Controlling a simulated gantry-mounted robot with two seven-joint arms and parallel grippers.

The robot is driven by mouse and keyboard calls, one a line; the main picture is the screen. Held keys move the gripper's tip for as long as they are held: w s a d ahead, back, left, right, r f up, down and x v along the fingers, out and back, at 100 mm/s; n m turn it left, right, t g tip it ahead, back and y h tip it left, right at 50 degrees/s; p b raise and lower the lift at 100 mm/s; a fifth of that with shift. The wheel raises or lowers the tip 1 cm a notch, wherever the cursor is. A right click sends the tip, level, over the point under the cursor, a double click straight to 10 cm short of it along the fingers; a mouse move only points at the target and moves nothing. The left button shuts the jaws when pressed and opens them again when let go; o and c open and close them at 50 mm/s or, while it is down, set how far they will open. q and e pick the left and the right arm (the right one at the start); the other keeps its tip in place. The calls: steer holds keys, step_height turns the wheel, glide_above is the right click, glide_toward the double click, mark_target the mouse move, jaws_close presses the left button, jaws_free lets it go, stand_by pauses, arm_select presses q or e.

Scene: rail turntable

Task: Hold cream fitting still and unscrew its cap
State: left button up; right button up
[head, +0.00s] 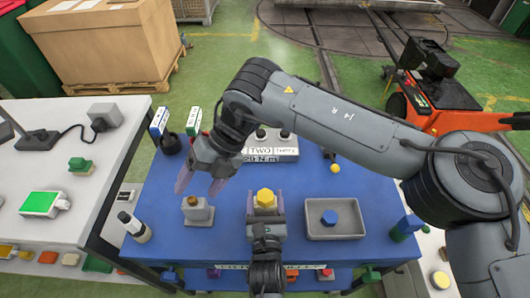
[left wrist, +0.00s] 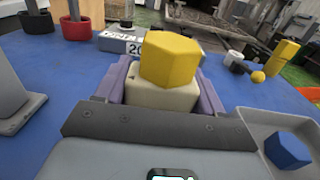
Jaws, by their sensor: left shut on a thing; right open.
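The cream fitting (left wrist: 158,96) stands between the purple fingers of my left gripper (left wrist: 160,90) in the left wrist view. Its yellow hexagonal cap (left wrist: 170,62) sits on top. In the head view the yellow cap (head: 265,197) shows at the tips of my left gripper (head: 265,210), and the fitting beneath is mostly hidden. My left gripper is shut on the fitting. My right gripper (head: 200,184) is open and empty, up and to the left of the cap, with its fingers pointing down and apart from the cap.
A grey block (head: 198,214) with a small yellowish top stands left of the fitting. A grey tray (head: 335,233) holding a blue hexagonal piece (head: 329,217) lies to the right. A label block (head: 270,152) stands behind.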

steer(key=w+d+m+t+h, duration=0.1)
steer(key=w+d+h, duration=0.15)
steer(key=d, duration=0.35)
steer(key=m+t+h, duration=0.1)
steer(key=m+h, duration=0.2)
steer(key=h, duration=0.1)
glide_toward(265, 195)
steer(key=f, duration=0.3)
steer(key=s+f, duration=0.1)
steer(key=f, duration=0.4)
steer(key=shift+s+f, duration=0.3)
steer(key=shift+s, duration=0.05)
steer(key=c, duration=1.2)
steer(key=n+h, duration=0.1)
steer(key=n, duration=0.4)
steer(key=shift+n+t, duration=0.3)
steer(key=shift+n, duration=0.1)
